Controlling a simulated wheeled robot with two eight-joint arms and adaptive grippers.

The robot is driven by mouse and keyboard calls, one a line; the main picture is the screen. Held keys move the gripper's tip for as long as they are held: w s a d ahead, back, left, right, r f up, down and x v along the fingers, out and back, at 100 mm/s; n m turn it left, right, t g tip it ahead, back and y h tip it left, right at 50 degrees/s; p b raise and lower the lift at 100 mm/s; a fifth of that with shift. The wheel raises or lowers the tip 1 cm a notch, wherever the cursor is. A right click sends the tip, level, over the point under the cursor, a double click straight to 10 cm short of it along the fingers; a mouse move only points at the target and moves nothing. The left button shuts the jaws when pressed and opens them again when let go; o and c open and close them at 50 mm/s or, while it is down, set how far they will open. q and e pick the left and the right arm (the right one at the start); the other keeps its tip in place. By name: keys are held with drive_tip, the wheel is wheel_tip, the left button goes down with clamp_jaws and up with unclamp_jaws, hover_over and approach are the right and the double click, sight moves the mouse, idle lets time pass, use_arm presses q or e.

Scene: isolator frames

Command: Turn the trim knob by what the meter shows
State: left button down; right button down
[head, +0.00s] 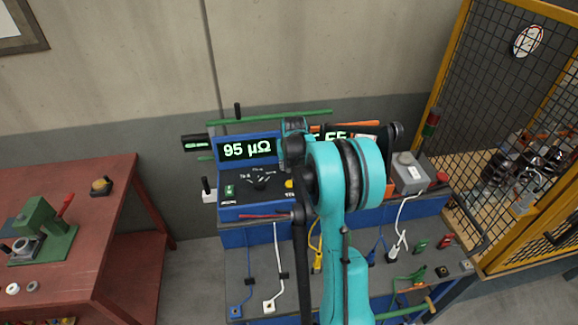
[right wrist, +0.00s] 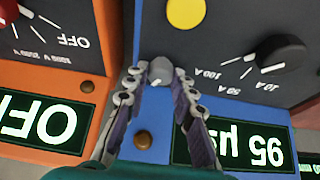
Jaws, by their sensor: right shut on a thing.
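The blue meter (head: 228,209) stands on the bench, and its green display (head: 247,149) reads 95 µΩ. The display also shows upside down in the right wrist view (right wrist: 240,148). The small grey trim knob (right wrist: 160,70) sits on the blue panel beside the display. My right gripper (right wrist: 159,82) is shut on the trim knob, with one finger on each side. In the head view my right arm covers the knob and the fingertips. My left gripper is not in view.
A black selector knob (right wrist: 278,55) and a yellow button (right wrist: 186,12) are on the blue meter. An orange meter (right wrist: 88,66) with an OFF display stands close beside it. A grey box (head: 409,175), cables and clips occupy the bench. A red table (head: 110,205) stands at left.

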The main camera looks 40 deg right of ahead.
drive_tip(key=shift+m, duration=0.3)
drive_tip(key=c, duration=1.3)
unclamp_jaws()
drive_tip(key=shift+o, duration=0.2)
drive_tip(key=v, duration=1.2)
drive_tip(key=shift+a, duration=0.15)
